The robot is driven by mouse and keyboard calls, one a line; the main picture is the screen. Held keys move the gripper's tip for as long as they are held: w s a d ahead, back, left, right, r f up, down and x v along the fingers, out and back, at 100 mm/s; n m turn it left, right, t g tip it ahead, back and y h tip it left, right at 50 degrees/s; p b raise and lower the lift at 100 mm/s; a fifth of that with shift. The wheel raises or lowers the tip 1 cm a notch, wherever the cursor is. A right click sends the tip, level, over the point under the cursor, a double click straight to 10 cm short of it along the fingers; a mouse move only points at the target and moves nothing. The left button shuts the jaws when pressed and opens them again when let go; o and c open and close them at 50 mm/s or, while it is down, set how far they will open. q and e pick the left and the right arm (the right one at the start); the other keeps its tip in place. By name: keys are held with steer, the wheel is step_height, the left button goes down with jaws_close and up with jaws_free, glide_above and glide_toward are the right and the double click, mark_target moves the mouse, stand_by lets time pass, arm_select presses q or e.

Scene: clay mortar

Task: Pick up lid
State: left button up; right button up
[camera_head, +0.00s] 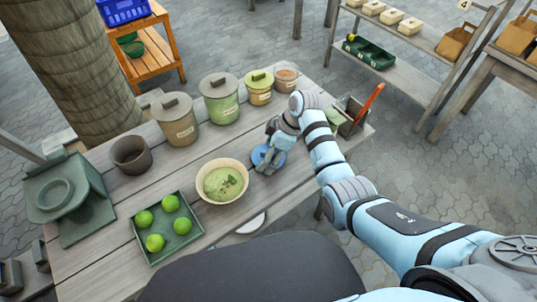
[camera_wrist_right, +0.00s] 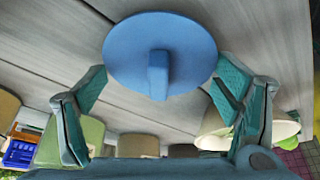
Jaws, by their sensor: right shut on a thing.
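A round blue lid (camera_head: 268,156) with a raised knob is at the table's middle, right of the cream bowl. In the right wrist view, the lid (camera_wrist_right: 190,45) faces me with its knob towards the camera. My right gripper (camera_head: 265,163) reaches down over the lid. I cannot tell whether the lid touches the table. My left gripper is not in view.
The cream bowl (camera_head: 238,196) holds something green. A green tray (camera_head: 195,243) holds several limes. Lidded canisters (camera_head: 222,108) stand in a row behind. A dark cup (camera_head: 118,163) stands at left. A box (camera_head: 357,124) with a red-handled tool stands at right.

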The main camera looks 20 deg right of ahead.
step_height(320, 180, up, 12)
steer(key=p, duration=0.3)
steer(key=shift+w, duration=0.1)
steer(key=c, duration=0.3)
step_height(320, 180, up, 3)
steer(key=shift+p, duration=0.3)
steer(key=c, duration=1)
step_height(320, 180, up, 4)
steer(key=p, duration=0.2)
steer(key=shift+r+p, duration=0.2)
steer(key=shift+p, duration=0.1)
jaws_close()
steer(key=shift+r+p, duration=0.3)
steer(key=shift+c, duration=0.4)
jaws_free()
steer(key=o, duration=1.8)
steer(key=shift+o, duration=0.2)
